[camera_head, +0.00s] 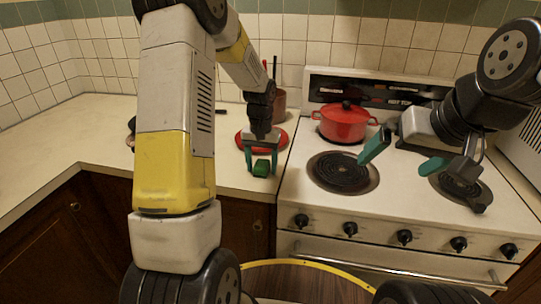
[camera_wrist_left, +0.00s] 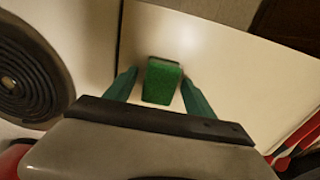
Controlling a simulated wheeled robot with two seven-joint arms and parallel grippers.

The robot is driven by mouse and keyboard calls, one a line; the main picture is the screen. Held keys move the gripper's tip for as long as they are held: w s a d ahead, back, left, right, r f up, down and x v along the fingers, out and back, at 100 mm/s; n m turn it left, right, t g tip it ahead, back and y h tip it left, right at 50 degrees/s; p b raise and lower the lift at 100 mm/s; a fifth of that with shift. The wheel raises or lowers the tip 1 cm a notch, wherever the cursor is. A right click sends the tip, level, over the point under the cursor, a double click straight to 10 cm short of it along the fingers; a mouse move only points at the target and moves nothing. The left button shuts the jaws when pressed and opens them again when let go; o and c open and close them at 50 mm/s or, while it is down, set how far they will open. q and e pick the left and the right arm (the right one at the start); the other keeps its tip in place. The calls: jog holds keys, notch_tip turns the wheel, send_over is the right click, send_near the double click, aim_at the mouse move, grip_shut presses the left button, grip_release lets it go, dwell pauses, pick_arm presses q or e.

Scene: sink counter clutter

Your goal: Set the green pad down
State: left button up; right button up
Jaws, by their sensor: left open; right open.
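The green pad (camera_head: 262,167) lies on the counter near its front edge, just left of the stove. My left gripper (camera_head: 262,165) is above it with its teal fingers apart, one on each side. In the left wrist view the green pad (camera_wrist_left: 162,82) sits between the open fingertips of my left gripper (camera_wrist_left: 160,85), with a visible gap on each side. My right gripper (camera_head: 405,158) is open and empty over the stove top, between the burners.
A red pot (camera_head: 345,122) stands on a back burner of the stove. A red round thing (camera_head: 281,138) lies on the counter behind my left gripper, with a reddish-brown container (camera_head: 279,102) further back. The counter (camera_head: 75,125) at left is mostly clear.

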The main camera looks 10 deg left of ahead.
aim_at(262, 164)
pick_arm(q)
notch_tip(262, 164, up, 12)
jog(key=s+r+t, duration=0.3)
jog(key=s+r, duration=0.6)
jog(key=s, duration=0.1)
jog(key=s+d+r+t+h, duration=0.1)
jog(key=s+d+t+h, duration=0.1)
jog(key=s, duration=1.2)
jog(key=shift+r+t, duration=0.2)
jog(key=shift+t, duration=0.4)
jog(key=shift+s+d, duration=0.1)
